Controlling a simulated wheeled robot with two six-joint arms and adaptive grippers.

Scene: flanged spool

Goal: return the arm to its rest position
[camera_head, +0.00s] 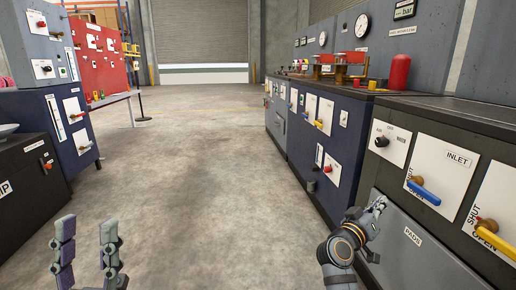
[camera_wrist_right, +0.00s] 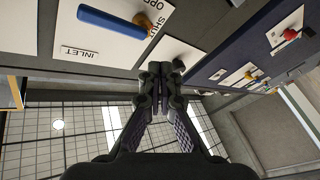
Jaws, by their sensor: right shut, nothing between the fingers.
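My right arm reaches in from the bottom right of the head view. Its gripper (camera_head: 380,204) is beside the front of the dark cabinet, close to the grey PADS drawer (camera_head: 413,240). Whether it touches the cabinet is not clear. In the right wrist view the fingers of this gripper (camera_wrist_right: 161,72) come together at the tips with nothing between them. My left gripper (camera_head: 88,232) stands at the bottom left of the head view, fingers up, spread apart and empty over the floor.
The INLET panel with a blue-handled valve (camera_head: 423,190) and a yellow-handled valve (camera_head: 494,240) are on the right cabinet, near my right gripper. A red cylinder (camera_head: 400,72) stands on the counter. Cabinets line the left (camera_head: 30,190). The concrete floor (camera_head: 205,170) between is clear.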

